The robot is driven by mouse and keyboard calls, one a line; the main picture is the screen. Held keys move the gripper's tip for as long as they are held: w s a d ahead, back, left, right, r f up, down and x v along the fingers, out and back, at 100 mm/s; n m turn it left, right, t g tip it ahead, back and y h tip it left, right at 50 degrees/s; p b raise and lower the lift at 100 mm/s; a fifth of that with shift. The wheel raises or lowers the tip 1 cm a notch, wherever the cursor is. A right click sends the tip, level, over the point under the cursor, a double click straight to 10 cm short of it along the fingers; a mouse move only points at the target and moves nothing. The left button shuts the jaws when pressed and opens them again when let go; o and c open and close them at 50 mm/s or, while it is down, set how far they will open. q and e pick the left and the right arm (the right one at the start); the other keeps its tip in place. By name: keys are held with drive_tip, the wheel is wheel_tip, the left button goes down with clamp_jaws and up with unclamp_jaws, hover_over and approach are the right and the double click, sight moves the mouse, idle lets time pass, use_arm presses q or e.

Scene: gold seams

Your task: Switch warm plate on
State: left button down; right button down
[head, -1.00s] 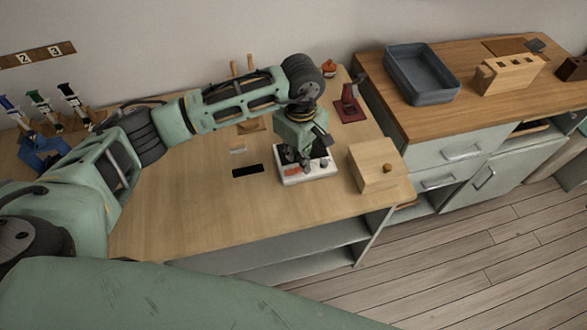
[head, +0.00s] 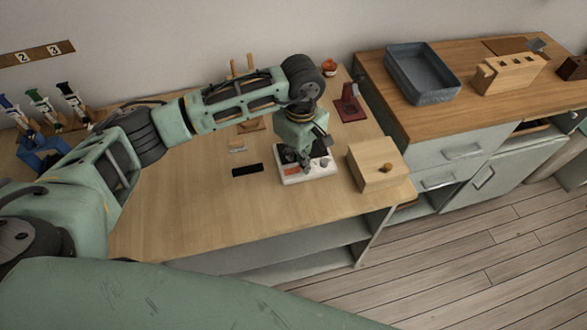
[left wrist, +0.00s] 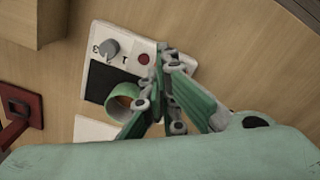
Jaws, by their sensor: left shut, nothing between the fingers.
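The warm plate (head: 318,172) is a small white box on the wooden table, with an orange-red patch on top. In the left wrist view its white panel (left wrist: 100,29) carries a grey knob (left wrist: 109,47), a red round button or lamp (left wrist: 144,58) and a black square (left wrist: 99,80). A green ring-like piece (left wrist: 122,103) shows at the edge of the black square. My left gripper (head: 304,165) points down over the warm plate, shut and empty. Its fingertips (left wrist: 161,52) appear beside the red round part; I cannot tell whether they touch. My right gripper is not in view.
A wooden box with a knob (head: 374,167) stands close right of the warm plate. A dark red stand (head: 349,106) is behind it. A black strip (head: 247,170) lies to the left. The table front (head: 210,210) is clear. A blue-grey tray (head: 421,75) sits on the right counter.

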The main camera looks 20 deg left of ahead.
sight(299, 168)
use_arm(q)
drive_tip(key=shift+f+b, duration=0.95)
drive_tip(key=shift+f, duration=0.05)
idle(0.3)
drive_tip(key=shift+r+p, duration=1.6)
drive_tip(key=shift+r, duration=1.95)
drive_tip(key=shift+f, duration=0.1)
